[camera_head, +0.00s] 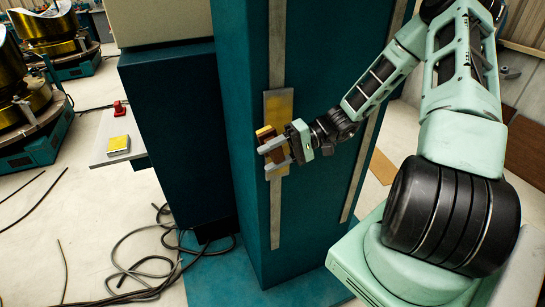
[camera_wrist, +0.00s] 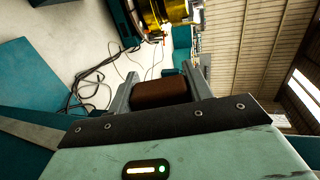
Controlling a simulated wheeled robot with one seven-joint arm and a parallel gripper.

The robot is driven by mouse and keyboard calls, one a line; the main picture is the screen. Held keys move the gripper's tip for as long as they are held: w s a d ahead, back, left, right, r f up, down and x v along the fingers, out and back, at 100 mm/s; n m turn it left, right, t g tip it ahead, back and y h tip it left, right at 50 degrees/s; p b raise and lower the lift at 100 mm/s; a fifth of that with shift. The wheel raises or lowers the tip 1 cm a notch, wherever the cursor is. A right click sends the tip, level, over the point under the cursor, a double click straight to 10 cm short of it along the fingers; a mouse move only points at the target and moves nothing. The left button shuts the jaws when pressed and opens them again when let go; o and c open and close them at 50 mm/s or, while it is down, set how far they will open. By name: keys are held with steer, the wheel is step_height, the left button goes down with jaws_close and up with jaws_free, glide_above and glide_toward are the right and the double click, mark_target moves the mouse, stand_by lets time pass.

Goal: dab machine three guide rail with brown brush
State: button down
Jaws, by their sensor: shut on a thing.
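My gripper (camera_head: 271,157) is in front of the teal machine column (camera_head: 232,90) in the head view. It is shut on the brown brush (camera_head: 265,132), whose brown block also shows between the two grey fingers in the wrist view (camera_wrist: 160,92). A pale guide rail (camera_head: 277,45) runs down the column face, with a yellowish plate or patch (camera_head: 281,103) on it just above the gripper. The brush is close in front of the rail's lower part. I cannot tell whether it touches. No machine number is readable.
A second pale strip (camera_head: 362,160) runs down the column to the right. A grey shelf (camera_head: 104,130) at left holds a yellow-topped block (camera_head: 118,145) and a red knob (camera_head: 119,108). Loose black cables (camera_head: 145,265) lie on the floor. Gold cylindrical machines (camera_head: 40,25) stand far left.

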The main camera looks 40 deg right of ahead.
mark_target(283, 153)
steer(key=shift+s+d+r, duration=0.1)
steer(key=shift+d+r, duration=0.05)
steer(key=shift+s+d, duration=0.25)
steer(key=shift+d, duration=0.65)
steer(key=shift+s+d, duration=0.2)
steer(key=shift+d, duration=0.65)
steer(key=shift+d, duration=0.1)
steer(key=shift+s+d+p, duration=0.25)
steer(key=shift+d, duration=0.65)
steer(key=shift+s+d+p, duration=0.2)
steer(key=shift+d+p, duration=0.05)
steer(key=shift+d, duration=0.6)
step_height(283, 153, up, 2)
steer(key=shift+s+r+p, duration=0.1)
steer(key=shift+s+p, duration=0.05)
steer(key=shift+p, duration=0.7)
steer(key=shift+a, duration=0.1)
steer(key=shift+w+a, duration=0.3)
steer(key=shift+a, duration=0.6)
steer(key=shift+w+a, duration=0.3)
steer(key=shift+a, duration=0.6)
